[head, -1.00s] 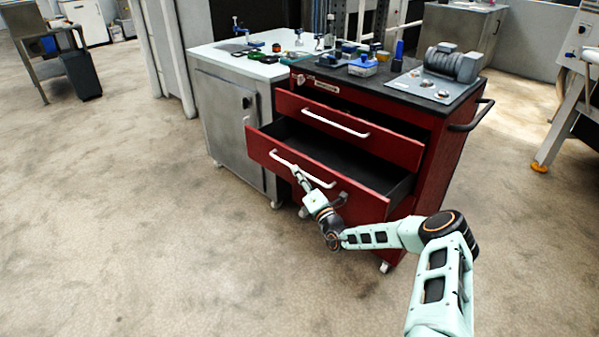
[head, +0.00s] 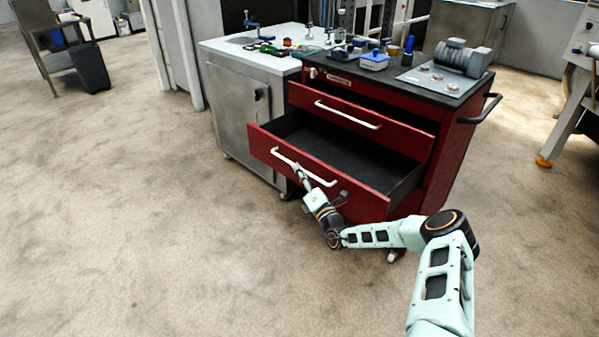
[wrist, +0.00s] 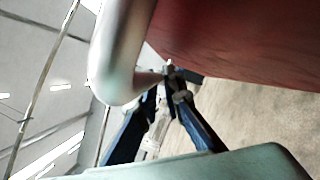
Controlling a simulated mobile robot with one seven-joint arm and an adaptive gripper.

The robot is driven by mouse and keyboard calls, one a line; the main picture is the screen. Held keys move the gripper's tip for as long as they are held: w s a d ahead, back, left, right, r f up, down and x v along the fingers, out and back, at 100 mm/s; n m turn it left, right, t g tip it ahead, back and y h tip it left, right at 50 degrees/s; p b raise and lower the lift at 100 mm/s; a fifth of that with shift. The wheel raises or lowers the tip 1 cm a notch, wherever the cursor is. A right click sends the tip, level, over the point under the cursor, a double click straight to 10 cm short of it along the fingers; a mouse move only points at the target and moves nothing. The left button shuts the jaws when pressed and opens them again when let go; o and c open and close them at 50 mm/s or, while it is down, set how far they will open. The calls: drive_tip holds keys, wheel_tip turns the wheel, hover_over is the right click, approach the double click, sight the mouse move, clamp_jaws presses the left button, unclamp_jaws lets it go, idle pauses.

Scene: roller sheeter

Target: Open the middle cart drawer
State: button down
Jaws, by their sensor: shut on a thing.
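The red cart (head: 458,165) stands right of centre in the head view. Its middle drawer (head: 262,146) is pulled well out, and the dark, empty-looking inside shows. The drawer's pale bar handle (head: 318,178) runs across its front. My gripper (head: 298,170) is at the handle, shut on it near its middle. In the wrist view the handle (wrist: 122,60) is large and close, with the red drawer front (wrist: 235,35) behind it.
The top drawer (head: 360,118) above is slightly out. Tools and a grey motor unit (head: 455,65) lie on the cart top. A grey cabinet (head: 235,110) stands close on the left. Open concrete floor (head: 150,230) lies in front and to the left.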

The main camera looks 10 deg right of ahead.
drive_tip(key=c, duration=2)
unclamp_jaws()
drive_tip(key=shift+c, duration=0.2)
drive_tip(key=v, duration=1.2)
